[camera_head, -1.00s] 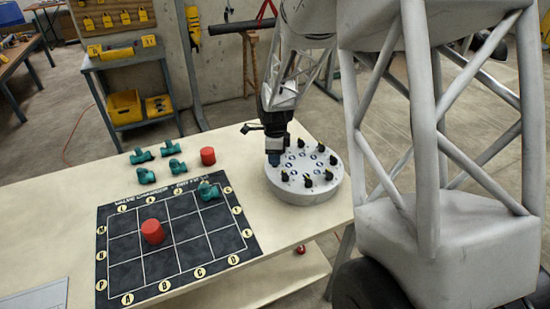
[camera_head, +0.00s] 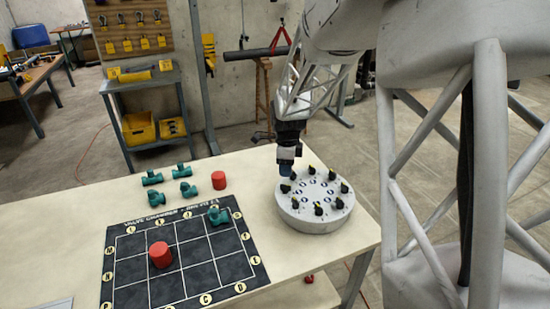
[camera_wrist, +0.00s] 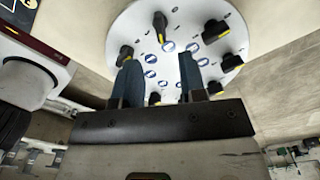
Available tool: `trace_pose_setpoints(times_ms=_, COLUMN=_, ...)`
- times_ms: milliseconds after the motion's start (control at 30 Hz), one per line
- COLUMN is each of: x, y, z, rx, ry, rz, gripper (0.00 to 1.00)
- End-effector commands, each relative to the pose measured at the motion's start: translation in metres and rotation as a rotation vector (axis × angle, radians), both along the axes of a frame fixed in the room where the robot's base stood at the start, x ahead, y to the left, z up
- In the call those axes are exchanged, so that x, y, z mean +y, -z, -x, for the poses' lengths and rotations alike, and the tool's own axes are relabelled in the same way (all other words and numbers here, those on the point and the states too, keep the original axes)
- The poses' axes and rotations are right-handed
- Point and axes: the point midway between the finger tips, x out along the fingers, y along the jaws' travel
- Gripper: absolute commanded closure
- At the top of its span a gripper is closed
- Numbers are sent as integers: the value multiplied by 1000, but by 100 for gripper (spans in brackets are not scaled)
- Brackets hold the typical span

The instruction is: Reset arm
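My gripper (camera_head: 286,170) points down at the far left edge of a round white disc (camera_head: 312,224) on the table. In the wrist view its two blue fingers (camera_wrist: 158,75) stand apart with nothing between them. The disc (camera_wrist: 172,65) carries several black knobs with yellow marks and blue-and-white labels in a ring. One black knob (camera_head: 285,188) is just below the fingers in the head view; I cannot tell if they touch.
A dark grid board (camera_head: 185,282) lies left of the disc, with a red cylinder (camera_head: 160,255) and a teal pipe fitting (camera_head: 218,215) on it. Several teal fittings (camera_head: 152,178) and another red cylinder (camera_head: 219,180) stand behind it. A grey cart (camera_head: 140,85) stands beyond the table.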

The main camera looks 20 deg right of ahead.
Motion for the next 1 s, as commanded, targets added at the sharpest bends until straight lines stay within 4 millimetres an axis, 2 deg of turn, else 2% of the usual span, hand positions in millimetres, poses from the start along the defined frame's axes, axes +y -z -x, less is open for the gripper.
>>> trace_pose_setpoints(times_ms=267, x=2, y=-3, z=2, rx=-2, ry=-15, rz=0, gripper=62)
trace_pose_setpoints(times_ms=467, x=13, y=-21, z=16, rx=-16, ry=-124, rz=5, gripper=62)
trace_pose_setpoints(times_ms=667, x=34, y=-53, z=47, rx=-40, ry=-349, rz=16, gripper=62)
trace_pose_setpoints(times_ms=1000, x=73, y=-106, z=119, rx=-83, ry=-830, rz=55, gripper=62)
